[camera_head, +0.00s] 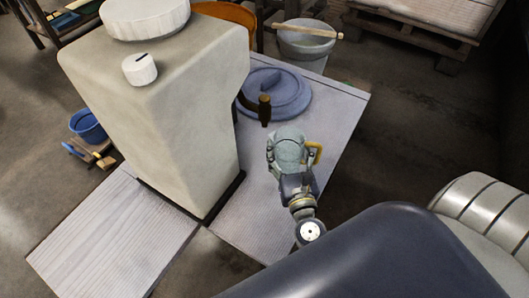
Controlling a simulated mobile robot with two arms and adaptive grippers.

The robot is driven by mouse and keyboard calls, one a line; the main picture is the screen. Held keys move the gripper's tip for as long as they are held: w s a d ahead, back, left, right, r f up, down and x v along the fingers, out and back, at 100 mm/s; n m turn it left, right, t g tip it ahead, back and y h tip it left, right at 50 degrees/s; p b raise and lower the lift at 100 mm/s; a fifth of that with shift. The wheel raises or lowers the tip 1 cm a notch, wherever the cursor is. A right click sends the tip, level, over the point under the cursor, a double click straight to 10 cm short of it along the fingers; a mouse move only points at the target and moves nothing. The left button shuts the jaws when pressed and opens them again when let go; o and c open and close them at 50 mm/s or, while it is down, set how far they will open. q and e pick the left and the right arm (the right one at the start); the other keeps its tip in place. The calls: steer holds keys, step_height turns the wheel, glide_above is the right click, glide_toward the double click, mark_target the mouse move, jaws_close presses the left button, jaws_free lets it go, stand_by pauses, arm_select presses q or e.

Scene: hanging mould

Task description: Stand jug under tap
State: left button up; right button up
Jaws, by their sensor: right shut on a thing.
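The jug (289,142) is pale grey-green with a yellow handle (316,152) on its right side. My right gripper (292,156) is shut around it from the near side. The dark brown tap (263,109) sticks out from the right side of a tall beige dispenser (185,120). In the picture the jug is just below and to the right of the tap, with a small gap between them. I cannot tell the jug's height relative to the spout. My left gripper is not in view.
A blue-grey round lid-like disc (290,96) lies on the light ribbed platform (325,100) behind the tap. A grey bucket (308,44) with a stick across it stands beyond. A blue bucket (87,125) is at left. The platform right of the jug is bare.

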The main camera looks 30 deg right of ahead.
steer(key=w+a, duration=0.3)
steer(key=w, duration=0.2)
steer(key=f+b, duration=0.4)
steer(key=b, duration=0.1)
steer(key=f+b, duration=0.2)
steer(key=shift+w+a+f, duration=0.2)
steer(key=shift+w+f, duration=0.2)
steer(key=shift+w+f+b, duration=0.15)
steer(key=shift+f+b, duration=0.05)
steer(key=shift+b, duration=0.35)
steer(key=shift+w+a, duration=0.1)
steer(key=shift+f, duration=0.1)
steer(key=o, duration=1.1)
